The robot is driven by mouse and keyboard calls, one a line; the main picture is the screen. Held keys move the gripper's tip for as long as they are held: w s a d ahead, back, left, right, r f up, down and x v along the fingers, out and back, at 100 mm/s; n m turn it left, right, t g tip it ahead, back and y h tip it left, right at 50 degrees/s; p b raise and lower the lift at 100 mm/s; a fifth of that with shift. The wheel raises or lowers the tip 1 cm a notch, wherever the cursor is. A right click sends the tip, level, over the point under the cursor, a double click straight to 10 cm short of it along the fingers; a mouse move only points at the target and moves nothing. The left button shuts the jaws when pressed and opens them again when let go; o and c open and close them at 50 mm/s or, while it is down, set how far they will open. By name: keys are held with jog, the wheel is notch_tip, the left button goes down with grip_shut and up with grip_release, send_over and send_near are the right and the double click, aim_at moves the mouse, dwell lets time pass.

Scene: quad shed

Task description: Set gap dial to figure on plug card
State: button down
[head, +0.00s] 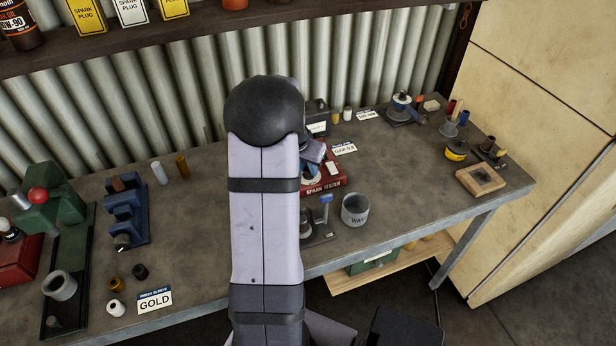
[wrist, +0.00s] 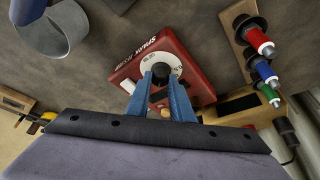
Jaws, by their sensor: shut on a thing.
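The red spark tester (head: 325,186) stands on the bench just right of my arm in the head view. In the wrist view the tester (wrist: 133,67) shows its white round dial (wrist: 150,57) with a dark knob (wrist: 162,70) at its middle. The blue fingers of my gripper (wrist: 161,78) are shut on the dial knob, one on each side. The dial's figures are too small to read surely. The plug card (head: 344,149) lies behind the tester and seems to read "GAP 0.9"; its last digit is unclear.
A grey can (head: 355,209) stands right of the tester. A rack with red, green and blue-banded plugs (wrist: 262,52) stands close by in the wrist view. A "GOLD" card (head: 154,301) lies front left. The bench between the can and the wooden tray (head: 480,180) is clear.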

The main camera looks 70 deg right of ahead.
jog(key=shift+w+f+m+g+b, duration=0.1)
jog(key=shift+m+g+b, duration=0.2)
jog(key=shift+m+b, duration=0.9)
jog(key=shift+b, duration=0.35)
jog(key=c, duration=1.6)
grip_release()
jog(key=shift+o, duration=0.2)
jog(key=shift+r, duration=0.2)
jog(key=b+v, duration=0.2)
jog(key=v, duration=0.5)
jog(key=shift+w+r, duration=0.1)
